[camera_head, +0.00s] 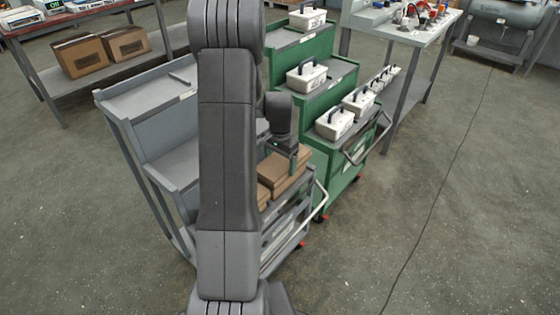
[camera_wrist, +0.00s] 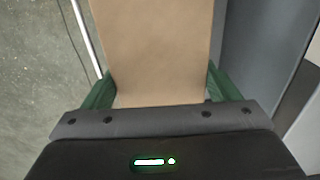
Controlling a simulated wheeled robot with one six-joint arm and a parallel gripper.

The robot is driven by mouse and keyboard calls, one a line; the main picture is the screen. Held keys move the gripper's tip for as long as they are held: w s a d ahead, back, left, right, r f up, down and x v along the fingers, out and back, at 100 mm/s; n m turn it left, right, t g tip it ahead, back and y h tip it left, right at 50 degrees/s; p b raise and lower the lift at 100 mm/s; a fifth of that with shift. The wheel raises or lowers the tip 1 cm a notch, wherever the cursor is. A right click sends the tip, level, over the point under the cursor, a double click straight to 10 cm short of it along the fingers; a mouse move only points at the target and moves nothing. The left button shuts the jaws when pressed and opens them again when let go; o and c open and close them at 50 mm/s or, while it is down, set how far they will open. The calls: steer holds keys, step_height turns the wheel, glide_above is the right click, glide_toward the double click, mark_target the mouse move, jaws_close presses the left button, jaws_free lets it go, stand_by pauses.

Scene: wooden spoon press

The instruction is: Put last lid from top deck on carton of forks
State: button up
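My gripper (camera_head: 294,168) points down over brown cardboard pieces (camera_head: 280,184) on the lowest deck of the grey stepped cart. In the wrist view, a flat brown cardboard panel (camera_wrist: 158,45) lies between my two green fingers (camera_wrist: 160,80), whose tips meet its side edges. Whether they grip it or only stand around it cannot be told. More brown cardboard shows at the left of the stack (camera_head: 263,196), partly behind my arm. I cannot tell lid from carton here, and no forks are visible. The grey cart's top deck (camera_head: 140,102) looks bare apart from a small grey bar.
A green stepped cart (camera_head: 345,180) with white handled boxes (camera_head: 335,122) stands close to the right. The grey cart's metal handle (camera_head: 318,203) is near my gripper. Two brown boxes (camera_head: 85,55) sit on a shelf at upper left. Floor at right is clear except a cable.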

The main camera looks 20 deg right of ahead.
mark_target(280, 161)
steer(key=o, duration=0.3)
steer(key=shift+r, duration=0.1)
step_height(280, 161, up, 13)
steer(key=p, duration=0.2)
steer(key=shift+r+p, duration=0.1)
steer(key=shift+p, duration=0.2)
